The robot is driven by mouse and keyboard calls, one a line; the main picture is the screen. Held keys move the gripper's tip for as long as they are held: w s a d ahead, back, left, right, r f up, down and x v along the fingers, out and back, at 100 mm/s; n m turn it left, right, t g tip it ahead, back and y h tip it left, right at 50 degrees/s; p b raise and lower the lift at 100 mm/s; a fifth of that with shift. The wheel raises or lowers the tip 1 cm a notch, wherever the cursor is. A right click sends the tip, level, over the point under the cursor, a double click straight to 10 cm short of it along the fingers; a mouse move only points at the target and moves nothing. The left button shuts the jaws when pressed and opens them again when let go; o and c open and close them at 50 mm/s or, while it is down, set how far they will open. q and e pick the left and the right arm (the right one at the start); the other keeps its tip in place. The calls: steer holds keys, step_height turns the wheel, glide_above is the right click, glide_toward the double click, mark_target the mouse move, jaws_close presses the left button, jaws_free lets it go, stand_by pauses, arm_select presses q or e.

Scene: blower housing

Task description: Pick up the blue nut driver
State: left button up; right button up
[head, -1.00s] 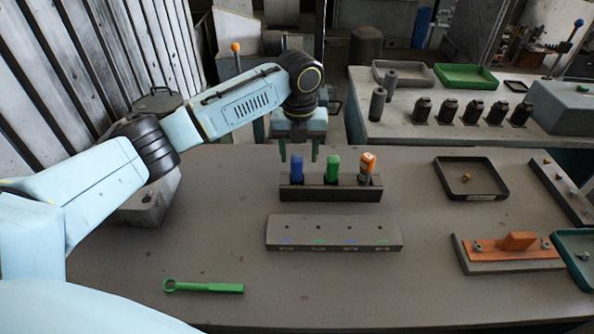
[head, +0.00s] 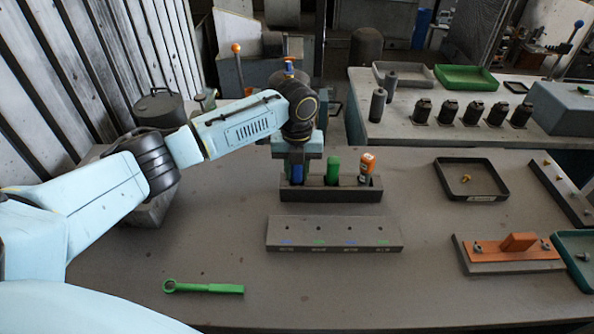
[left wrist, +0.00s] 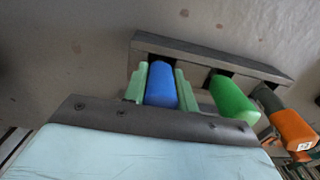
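The blue nut driver (head: 297,174) stands upright in the dark holder block (head: 330,194), at its left end. My left gripper (head: 297,170) has come down over it from above, with one finger on each side of the blue handle. In the left wrist view the blue handle (left wrist: 161,86) fills the gap between the green fingers, which look closed on it. Its lower end is hidden in the holder. My right gripper does not show in either view.
A green-handled tool (head: 333,169) and an orange one (head: 367,167) stand beside it in the same holder. A grey block with coloured marks (head: 334,234) lies in front. A green wrench (head: 204,287) lies front left. A dark tray (head: 470,191) stands right.

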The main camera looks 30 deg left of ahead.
arm_select(q)
jaws_close()
steer(key=shift+r, duration=0.1)
step_height(320, 180, up, 10)
steer(key=shift+f, duration=0.1)
